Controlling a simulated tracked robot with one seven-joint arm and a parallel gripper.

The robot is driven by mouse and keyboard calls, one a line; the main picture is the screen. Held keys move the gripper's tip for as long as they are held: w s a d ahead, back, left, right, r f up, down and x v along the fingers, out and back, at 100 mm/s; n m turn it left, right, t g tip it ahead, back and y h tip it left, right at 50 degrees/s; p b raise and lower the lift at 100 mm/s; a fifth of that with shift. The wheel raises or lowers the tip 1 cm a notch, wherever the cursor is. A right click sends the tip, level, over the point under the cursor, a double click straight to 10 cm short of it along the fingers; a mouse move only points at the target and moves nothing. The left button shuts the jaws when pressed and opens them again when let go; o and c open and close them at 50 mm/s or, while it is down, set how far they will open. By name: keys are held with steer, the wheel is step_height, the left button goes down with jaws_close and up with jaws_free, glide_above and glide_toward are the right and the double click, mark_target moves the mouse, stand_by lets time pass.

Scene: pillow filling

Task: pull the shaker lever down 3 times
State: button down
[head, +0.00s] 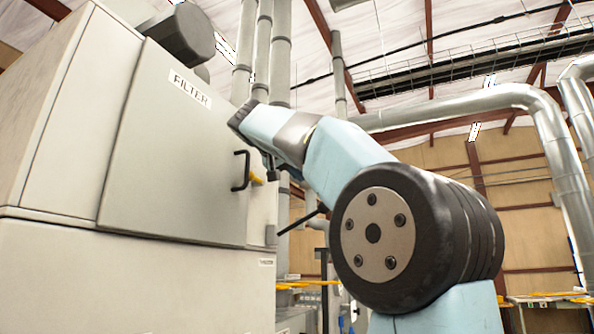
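A grey cabinet labelled FILTER (160,150) fills the left side of the head view. A dark slanted rod (303,221) sticks out at its right edge from a small grey block, rising to the right; it looks like the shaker lever. Its right end meets my arm's outline, so its tip may be hidden. My light-blue arm reaches up and left, its end in front of the cabinet's right edge, above the rod. A small dark part of my gripper (269,163) shows below the wrist, apart from the rod. Its fingers are not clear.
A black door handle (240,171) with a yellow piece beside it juts from the cabinet door. Vertical pipes (281,60) rise behind my wrist. A large silver duct (545,120) bends down at the right. Yellow items (315,284) lie low in the background.

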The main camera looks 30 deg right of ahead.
steer(key=w+d+f, duration=0.2)
steer(key=d+f, duration=0.2)
steer(key=d, duration=0.2)
steer(key=shift+w+f, duration=0.25)
steer(key=shift+f, duration=0.05)
steer(key=shift+d, duration=0.1)
